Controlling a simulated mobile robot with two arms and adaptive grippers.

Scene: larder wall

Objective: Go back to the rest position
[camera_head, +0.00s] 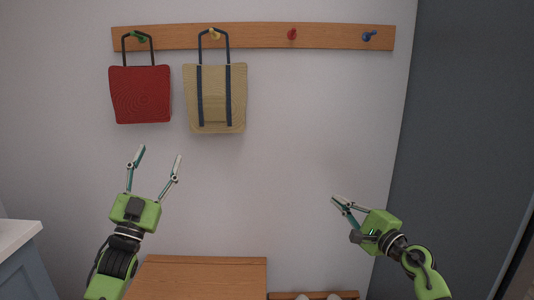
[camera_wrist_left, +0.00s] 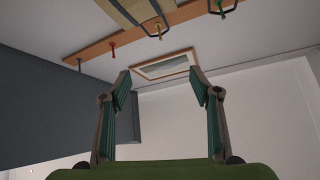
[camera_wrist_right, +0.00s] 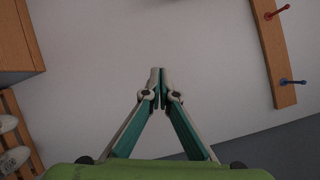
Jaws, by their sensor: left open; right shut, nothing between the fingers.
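My left gripper (camera_head: 160,158) is open and empty, pointing up below the two hanging bags in the head view. Its spread fingers also show in the left wrist view (camera_wrist_left: 162,82). My right gripper (camera_head: 334,199) is shut and empty in front of the wall at right, below the free pegs. Its fingertips meet in the right wrist view (camera_wrist_right: 160,72). A red bag (camera_head: 140,95) hangs from the green peg (camera_head: 139,36). A tan bag with dark blue straps (camera_head: 207,80) hangs from the yellow peg (camera_head: 215,34). Both grippers are apart from the bags.
The wooden rail (camera_head: 260,37) also bears a free red peg (camera_head: 292,33) and a free blue peg (camera_head: 369,36). A wooden cabinet (camera_head: 205,275) stands low in the middle, and a white-topped counter (camera_head: 15,234) at lower left. A dark grey panel (camera_head: 460,110) fills the right.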

